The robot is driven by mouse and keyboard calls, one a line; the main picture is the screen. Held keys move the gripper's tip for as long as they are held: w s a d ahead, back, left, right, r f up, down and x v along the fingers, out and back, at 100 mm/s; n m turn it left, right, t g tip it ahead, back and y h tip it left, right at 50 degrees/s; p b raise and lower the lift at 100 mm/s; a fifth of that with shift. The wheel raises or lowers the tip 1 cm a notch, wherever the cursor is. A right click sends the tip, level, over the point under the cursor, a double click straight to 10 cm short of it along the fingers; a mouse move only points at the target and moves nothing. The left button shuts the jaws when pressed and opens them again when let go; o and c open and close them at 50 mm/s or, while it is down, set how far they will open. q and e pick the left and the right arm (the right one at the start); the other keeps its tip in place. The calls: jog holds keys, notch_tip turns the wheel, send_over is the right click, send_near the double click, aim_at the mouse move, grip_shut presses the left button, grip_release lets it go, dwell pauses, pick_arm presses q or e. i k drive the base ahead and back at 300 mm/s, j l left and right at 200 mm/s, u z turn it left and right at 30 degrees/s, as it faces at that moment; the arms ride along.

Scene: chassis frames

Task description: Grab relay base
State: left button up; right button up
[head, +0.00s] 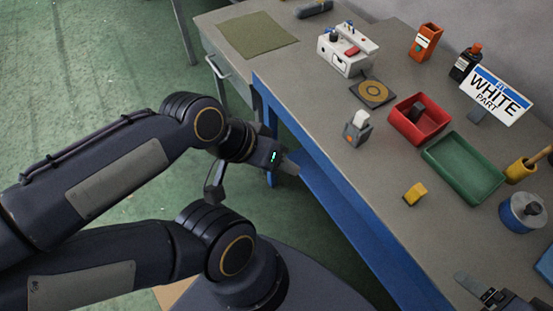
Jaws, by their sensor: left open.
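No part is clearly recognisable as the relay base. A small grey block with a white top (357,128) stands on the bench near its front edge. A small dark part (417,112) lies in the red tray (401,126). A white and grey box-shaped unit (346,52) stands farther back. My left gripper (289,167) is open, beside the bench's front edge, left of and below the grey block in the picture, apart from everything. My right gripper (482,291) shows only partly at the bottom right; its jaws are unclear.
A dark plate with an orange ring (373,92) lies behind the grey block.

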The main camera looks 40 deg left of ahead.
aim_at(351, 134)
jog(key=i+j, duration=0.1)
jog(key=j, duration=0.25)
jog(key=i+j, duration=0.1)
jog(key=j, duration=0.3)
jog(key=i+j+z, duration=0.1)
jog(key=j, duration=0.25)
jog(key=i+j, duration=0.1)
jog(key=j, duration=0.25)
